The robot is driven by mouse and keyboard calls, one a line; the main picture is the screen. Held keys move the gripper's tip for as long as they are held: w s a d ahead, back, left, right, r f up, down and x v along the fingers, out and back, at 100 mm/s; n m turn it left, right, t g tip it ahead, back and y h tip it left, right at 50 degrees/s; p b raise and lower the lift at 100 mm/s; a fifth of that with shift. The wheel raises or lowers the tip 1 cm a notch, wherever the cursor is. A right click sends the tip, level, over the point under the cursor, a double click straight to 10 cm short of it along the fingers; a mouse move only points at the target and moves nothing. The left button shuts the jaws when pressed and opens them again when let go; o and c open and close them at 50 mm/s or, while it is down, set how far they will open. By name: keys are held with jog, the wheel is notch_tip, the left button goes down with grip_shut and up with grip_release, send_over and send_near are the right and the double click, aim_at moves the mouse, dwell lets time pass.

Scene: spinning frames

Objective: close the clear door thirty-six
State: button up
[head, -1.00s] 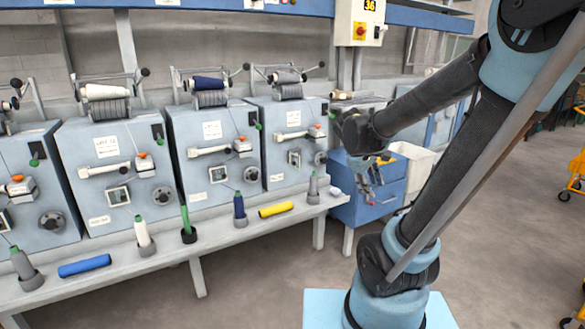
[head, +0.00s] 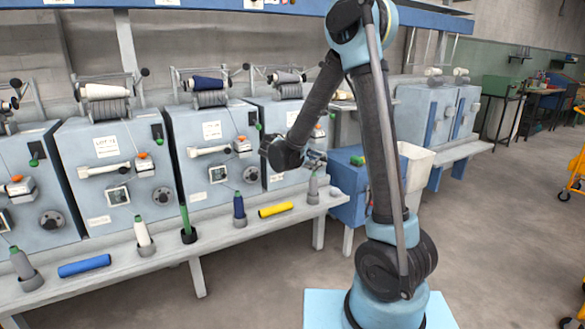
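I cannot make out a clear door in the head view. The sign reading 36, seen earlier at the top of the post right of the third machine, is now hidden behind my arm.
A grey bench (head: 165,252) carries bobbins on pegs, a blue tube (head: 84,266) and a yellow tube (head: 276,210). A blue cabinet (head: 349,188) and a white bin (head: 414,166) stand to the right. The floor (head: 490,240) at the right is open, with yellow carts at the edge.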

jog(key=w+a+f+n+t, duration=0.1)
jog(key=a+f+n+t, duration=0.25)
jog(key=a, duration=0.65)
jog(key=a+f+n+t, duration=0.3)
jog(key=a+f+n, duration=0.15)
jog(key=a, duration=0.55)
jog(key=x, duration=1.7)
jog(key=shift+d+f+m+h, duration=0.2)
jog(key=shift+d+m+h, duration=0.1)
jog(key=shift+h, duration=0.1)
jog(key=shift+s, duration=0.1)
grip_shut()
